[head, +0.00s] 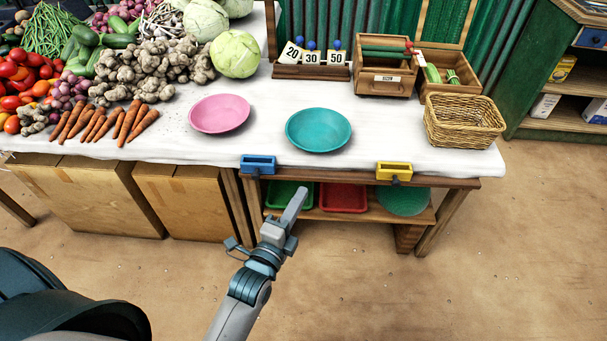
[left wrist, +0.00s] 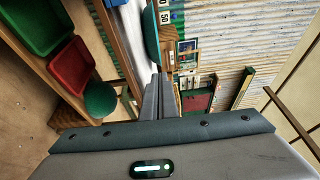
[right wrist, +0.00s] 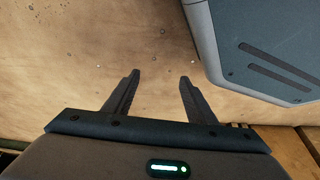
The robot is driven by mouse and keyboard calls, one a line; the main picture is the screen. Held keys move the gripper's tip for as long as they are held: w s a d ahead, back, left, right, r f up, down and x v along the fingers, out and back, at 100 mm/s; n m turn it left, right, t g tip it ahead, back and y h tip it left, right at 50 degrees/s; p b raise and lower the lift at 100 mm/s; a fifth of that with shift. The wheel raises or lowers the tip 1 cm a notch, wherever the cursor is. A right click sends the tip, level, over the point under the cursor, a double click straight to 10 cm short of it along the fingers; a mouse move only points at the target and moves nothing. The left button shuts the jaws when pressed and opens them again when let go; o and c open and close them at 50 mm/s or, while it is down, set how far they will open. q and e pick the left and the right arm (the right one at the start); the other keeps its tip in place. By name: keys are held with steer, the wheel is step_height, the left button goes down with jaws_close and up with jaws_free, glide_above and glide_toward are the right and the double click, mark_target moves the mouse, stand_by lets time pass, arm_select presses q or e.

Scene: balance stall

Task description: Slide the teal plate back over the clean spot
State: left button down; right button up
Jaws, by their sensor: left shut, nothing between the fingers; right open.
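The teal plate (head: 318,130) lies on the white-covered table near its front edge, right of the pink plate (head: 219,113). Its rim also shows edge-on in the left wrist view (left wrist: 151,40). No separate clean spot can be made out on the cloth. My left gripper (head: 298,198) is shut and empty, in front of the table edge and below the teal plate, apart from it. In the left wrist view its fingers (left wrist: 161,90) are together. My right gripper (right wrist: 160,85) is open and empty over bare floor; it is not in the head view.
Vegetables fill the table's left side, with carrots (head: 110,123) nearest the plates. Number cards (head: 311,57), a wooden box (head: 385,80) and a wicker basket (head: 464,121) stand behind and right. Blue (head: 258,164) and yellow (head: 394,170) holders hang on the front edge.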

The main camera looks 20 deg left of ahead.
arm_select(q)
steer(key=p, duration=0.1)
glide_toward(314, 151)
steer(key=w+d, duration=0.3)
steer(key=w+a, duration=0.2)
steer(key=w, duration=0.1)
steer(key=shift+a, duration=0.25)
arm_select(e)
steer(key=shift+w+a+r+t, duration=0.25)
steer(key=shift+w+a, duration=0.15)
steer(key=shift+a, duration=0.1)
steer(key=shift+w+a+r+t, duration=0.15)
steer(key=shift+w+a+t, duration=0.1)
steer(key=shift+w+a, duration=0.2)
steer(key=shift+d, duration=0.1)
arm_select(q)
steer(key=w+a, duration=0.4)
steer(key=w, duration=0.1)
steer(key=shift+w+a, duration=0.15)
steer(key=shift+a, duration=0.1)
arm_select(e)
steer(key=shift+s+f, duration=0.15)
steer(key=shift+s, duration=0.6)
steer(key=shift+w, duration=0.3)
